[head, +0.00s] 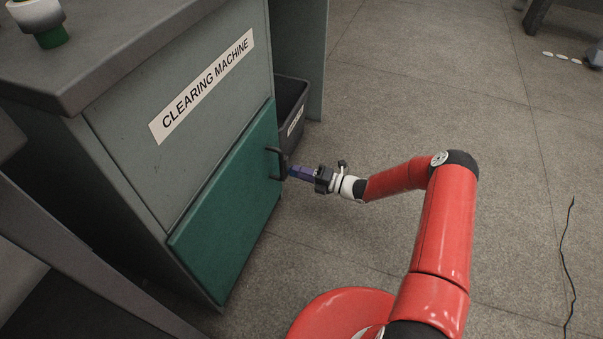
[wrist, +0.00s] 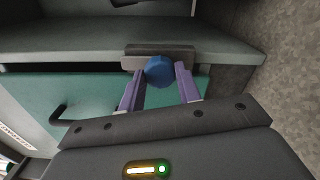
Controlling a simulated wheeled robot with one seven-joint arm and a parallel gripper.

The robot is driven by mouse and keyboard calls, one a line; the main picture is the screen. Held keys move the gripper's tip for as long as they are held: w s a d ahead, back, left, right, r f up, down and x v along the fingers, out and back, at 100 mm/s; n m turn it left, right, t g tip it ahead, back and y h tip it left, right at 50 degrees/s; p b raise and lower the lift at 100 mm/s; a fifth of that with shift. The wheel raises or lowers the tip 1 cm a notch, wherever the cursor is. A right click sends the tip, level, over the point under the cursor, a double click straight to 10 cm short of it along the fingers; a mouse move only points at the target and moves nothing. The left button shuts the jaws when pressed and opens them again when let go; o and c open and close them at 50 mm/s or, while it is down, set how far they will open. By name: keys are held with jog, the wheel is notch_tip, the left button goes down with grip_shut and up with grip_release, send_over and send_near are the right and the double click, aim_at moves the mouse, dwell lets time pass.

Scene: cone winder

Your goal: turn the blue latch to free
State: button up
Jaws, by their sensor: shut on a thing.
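The blue latch (wrist: 160,71) shows in the wrist view as a round blue knob in front of a grey block (wrist: 150,52), by the edge of the green door (wrist: 85,93). My gripper (wrist: 160,76) has its two purple fingers on either side of the knob and is shut on it. In the head view my gripper (head: 290,171) is at the right side of the green door (head: 230,205), close to the black handle (head: 277,163). I cannot make out the latch apart from the fingers there.
The door belongs to a grey cabinet labelled "CLEARING MACHINE" (head: 202,87). A dark bin (head: 291,103) stands beyond the door. The black handle also shows at left in the wrist view (wrist: 58,117). Floor to the right is open, with a thin cable (head: 563,262) at far right.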

jog(key=o, duration=1)
jog(key=shift+c, duration=0.2)
jog(key=v, duration=0.7)
jog(key=shift+d+p, duration=0.4)
jog(key=shift+s+r, duration=0.1)
